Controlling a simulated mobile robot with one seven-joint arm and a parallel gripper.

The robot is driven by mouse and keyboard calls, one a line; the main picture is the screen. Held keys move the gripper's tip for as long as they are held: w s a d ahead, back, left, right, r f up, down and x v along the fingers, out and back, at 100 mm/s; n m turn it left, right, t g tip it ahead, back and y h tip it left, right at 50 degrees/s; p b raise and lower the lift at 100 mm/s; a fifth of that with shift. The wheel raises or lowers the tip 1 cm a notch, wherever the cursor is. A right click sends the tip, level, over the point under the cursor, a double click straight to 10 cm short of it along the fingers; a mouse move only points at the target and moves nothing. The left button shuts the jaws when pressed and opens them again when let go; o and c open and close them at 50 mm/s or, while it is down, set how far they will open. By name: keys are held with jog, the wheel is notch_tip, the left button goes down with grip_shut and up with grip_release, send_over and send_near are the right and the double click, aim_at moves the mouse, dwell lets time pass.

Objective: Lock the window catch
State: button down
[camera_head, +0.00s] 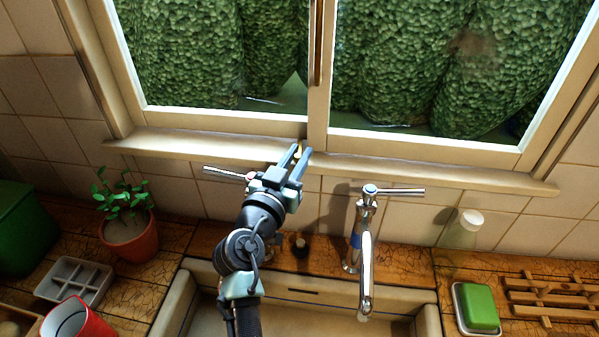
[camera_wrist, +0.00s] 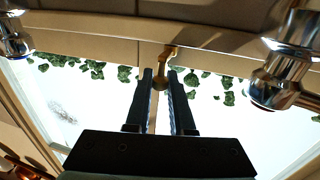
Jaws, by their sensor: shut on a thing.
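The window (camera_head: 318,90) has two panes and a pale wooden frame with a middle post. A small brass window catch (camera_wrist: 168,52) shows at the fingertips in the wrist view, at the foot of the post. In the head view it is a small yellowish spot, mostly hidden by the fingers. My gripper (camera_head: 299,151) reaches up over the sill to the bottom of the middle post. In the wrist view my gripper (camera_wrist: 161,74) has its two dark fingers close together on either side of the catch, shut on it. Whether the catch is locked cannot be told.
Two taps stand below the sill; the chrome right tap (camera_head: 365,235) is close to my arm. A potted plant (camera_head: 130,235), red mug (camera_head: 78,320) and green soap (camera_head: 477,305) sit on the worktop. A clear bottle (camera_head: 463,230) stands at right. The sink (camera_head: 190,310) lies below.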

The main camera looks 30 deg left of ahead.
jog(key=shift+a+m+h+b, duration=0.2)
jog(key=shift+m+h+b, duration=0.2)
jog(key=shift+b, duration=0.55)
jog(key=shift+r+m+h+b, duration=0.15)
jog(key=shift+m+h+b, duration=0.15)
jog(key=shift+h+b, duration=0.15)
jog(key=c, duration=0.8)
grip_release()
jog(key=shift+s, duration=0.1)
notch_tip(320, 180, up, 10)
jog(key=shift+f+b, duration=0.1)
jog(key=shift+b, duration=0.3)
